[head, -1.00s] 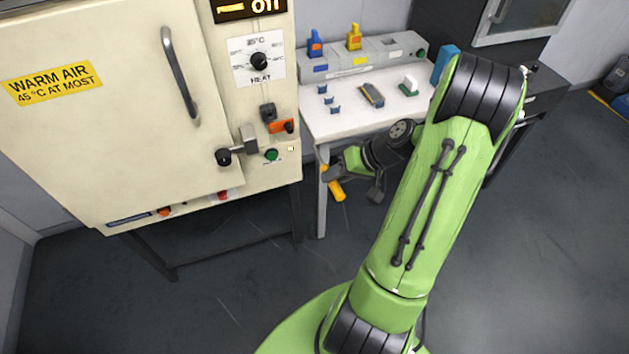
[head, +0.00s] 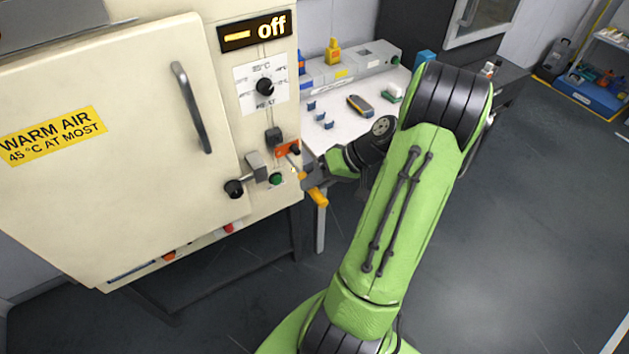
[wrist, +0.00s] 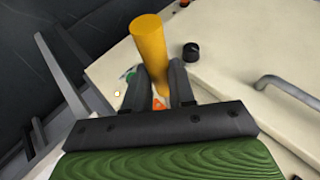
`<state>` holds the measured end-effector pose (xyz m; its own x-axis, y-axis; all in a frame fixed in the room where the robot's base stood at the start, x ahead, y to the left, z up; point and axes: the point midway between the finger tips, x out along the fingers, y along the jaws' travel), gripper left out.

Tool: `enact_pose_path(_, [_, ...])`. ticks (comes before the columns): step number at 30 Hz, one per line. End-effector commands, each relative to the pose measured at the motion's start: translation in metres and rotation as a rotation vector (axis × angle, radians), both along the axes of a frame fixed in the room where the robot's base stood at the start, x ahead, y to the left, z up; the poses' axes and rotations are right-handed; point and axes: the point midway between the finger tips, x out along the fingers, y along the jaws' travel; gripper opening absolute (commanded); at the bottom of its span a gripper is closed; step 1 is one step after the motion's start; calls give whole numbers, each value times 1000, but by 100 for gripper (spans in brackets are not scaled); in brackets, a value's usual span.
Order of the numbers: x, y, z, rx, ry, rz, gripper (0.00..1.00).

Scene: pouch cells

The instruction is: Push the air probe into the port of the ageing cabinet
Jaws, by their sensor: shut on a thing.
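The air probe, with its yellow handle (head: 317,197), is held in my gripper (head: 306,177) just right of the ageing cabinet's control column (head: 243,130). In the wrist view the yellow handle (wrist: 148,40) stands between the two dark fingers (wrist: 160,88), which are shut on it. An orange fitting (head: 287,149), which looks like the port, sits on the cabinet front just up and left of my gripper. A bit of orange (wrist: 158,103) also shows between the fingers in the wrist view. Whether the probe's tip touches the port, I cannot tell.
A black-knobbed latch (head: 234,188) and a green button (head: 276,179) are close left of my gripper. The cabinet door (head: 110,150) is shut and its display (head: 254,31) reads off. A white bench (head: 335,130) with small parts stands behind my arm.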

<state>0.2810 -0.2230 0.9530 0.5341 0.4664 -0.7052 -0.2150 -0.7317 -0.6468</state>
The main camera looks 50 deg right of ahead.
Motion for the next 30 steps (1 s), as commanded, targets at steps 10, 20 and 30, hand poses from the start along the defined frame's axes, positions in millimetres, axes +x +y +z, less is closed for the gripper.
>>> enact_pose_path(10, [7,-2,1,3,0,2,0])
enact_pose_path(20, [43,-13,2,2,0,3,0])
enact_pose_path(30, [55,-16,0,1,0,0,0])
